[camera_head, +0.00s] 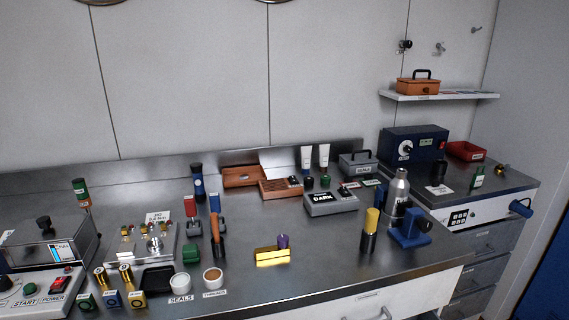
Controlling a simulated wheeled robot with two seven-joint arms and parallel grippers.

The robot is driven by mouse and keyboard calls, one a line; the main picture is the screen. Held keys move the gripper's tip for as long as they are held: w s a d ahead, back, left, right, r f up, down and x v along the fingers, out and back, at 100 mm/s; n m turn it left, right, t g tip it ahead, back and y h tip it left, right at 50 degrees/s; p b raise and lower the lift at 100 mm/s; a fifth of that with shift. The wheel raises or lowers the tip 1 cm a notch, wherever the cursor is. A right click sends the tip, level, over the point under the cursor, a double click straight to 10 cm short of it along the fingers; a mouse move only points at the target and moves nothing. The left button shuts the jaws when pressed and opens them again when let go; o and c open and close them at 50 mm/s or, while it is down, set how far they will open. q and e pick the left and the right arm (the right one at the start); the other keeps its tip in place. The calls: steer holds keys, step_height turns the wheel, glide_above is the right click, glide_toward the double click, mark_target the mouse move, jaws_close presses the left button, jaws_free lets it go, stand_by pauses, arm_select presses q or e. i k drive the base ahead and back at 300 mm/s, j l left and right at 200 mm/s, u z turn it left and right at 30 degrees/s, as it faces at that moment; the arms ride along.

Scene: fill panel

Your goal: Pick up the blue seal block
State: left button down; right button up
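Several blue items stand on the metal bench, and I cannot tell for sure which is the blue seal block. A small upright blue piece (215,202) stands beside a matching red piece (190,206), near the middle left. A small blue block with a pale label (110,299) sits at the front left between a green block (86,300) and a yellow block (137,299). A larger blue fixture (410,231) stands at the right. A white cup (180,283) stands behind a card reading SEALS. Neither gripper is in view.
A yellow block (271,257) lies at the front middle with a purple piece behind it. A yellow-capped black bottle (369,232) and a silver bottle (397,193) stand right. A grey DARK box (331,204) sits behind. The bench's front middle (320,265) is clear.

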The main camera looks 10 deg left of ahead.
mark_target(112, 299)
steer(key=k+j+u, duration=0.1)
steer(key=j+u, duration=0.25)
steer(key=j, duration=0.2)
steer(key=j+u, duration=0.4)
steer(key=j, duration=0.15)
